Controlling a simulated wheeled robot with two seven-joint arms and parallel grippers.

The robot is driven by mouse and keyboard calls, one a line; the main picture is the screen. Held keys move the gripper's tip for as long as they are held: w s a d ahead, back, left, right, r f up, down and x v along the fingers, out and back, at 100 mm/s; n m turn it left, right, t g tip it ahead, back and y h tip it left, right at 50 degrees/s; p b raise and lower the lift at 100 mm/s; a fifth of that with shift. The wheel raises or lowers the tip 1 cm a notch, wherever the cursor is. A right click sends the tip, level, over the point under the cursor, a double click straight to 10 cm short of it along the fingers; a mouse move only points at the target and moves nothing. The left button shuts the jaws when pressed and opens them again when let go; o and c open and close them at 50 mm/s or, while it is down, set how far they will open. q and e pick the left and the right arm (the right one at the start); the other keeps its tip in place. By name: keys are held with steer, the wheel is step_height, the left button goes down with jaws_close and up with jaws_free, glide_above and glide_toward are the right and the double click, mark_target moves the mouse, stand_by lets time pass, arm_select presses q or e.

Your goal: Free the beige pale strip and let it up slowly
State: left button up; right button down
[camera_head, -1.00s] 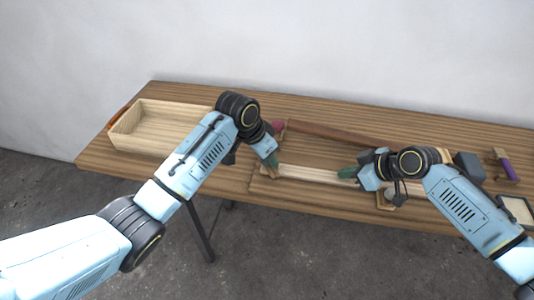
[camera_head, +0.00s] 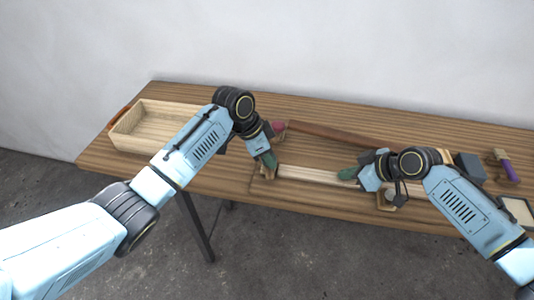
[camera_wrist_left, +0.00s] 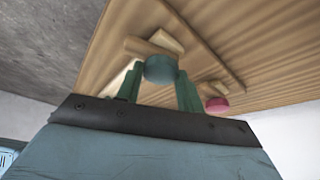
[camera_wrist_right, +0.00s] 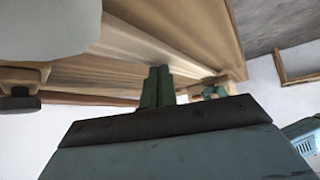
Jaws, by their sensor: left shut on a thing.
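The beige pale strip (camera_head: 312,174) lies along the front of the workbench, between the two grippers. At its left end is a small wooden clamp (camera_head: 266,172) with a green knob (camera_wrist_left: 160,69). My left gripper (camera_head: 269,159) is shut on this knob, with a finger on each side of it in the left wrist view (camera_wrist_left: 159,88). My right gripper (camera_head: 347,174) is at the strip farther right. Its fingers are together in the right wrist view (camera_wrist_right: 157,85) and touch or nearly touch the strip; I cannot tell which. The strip's right part is hidden behind my right arm.
A red knob (camera_head: 278,126) sits at the left end of a dark brown strip (camera_head: 340,133) behind. An empty wooden tray (camera_head: 150,146) stands at the left. A grey block (camera_head: 469,166) and a purple-handled tool (camera_head: 506,168) are at the right.

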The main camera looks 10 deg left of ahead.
arm_select(q)
steer(key=shift+m+g+h, duration=0.3)
steer(key=shift+m+g, duration=0.1)
steer(key=shift+m, duration=0.7)
arm_select(e)
steer(key=shift+s+f, duration=0.2)
steer(key=shift+f, duration=0.2)
steer(key=shift+d, duration=0.1)
arm_select(q)
steer(key=o, duration=1.1)
steer(key=shift+c, duration=0.2)
steer(key=shift+r, duration=3.65)
arm_select(e)
steer(key=shift+r, duration=0.25)
arm_select(q)
steer(key=shift+r+p, duration=0.85)
steer(key=shift+p, duration=0.1)
arm_select(e)
steer(key=shift+w+r, duration=0.15)
steer(key=shift+r, duration=1.05)
arm_select(q)
steer(key=shift+r+p, duration=0.25)
steer(key=shift+p, duration=0.05)
arm_select(e)
steer(key=shift+r, duration=0.35)
arm_select(q)
steer(key=shift+r+p, duration=1.4)
arm_select(e)
steer(key=shift+r, duration=1.7)
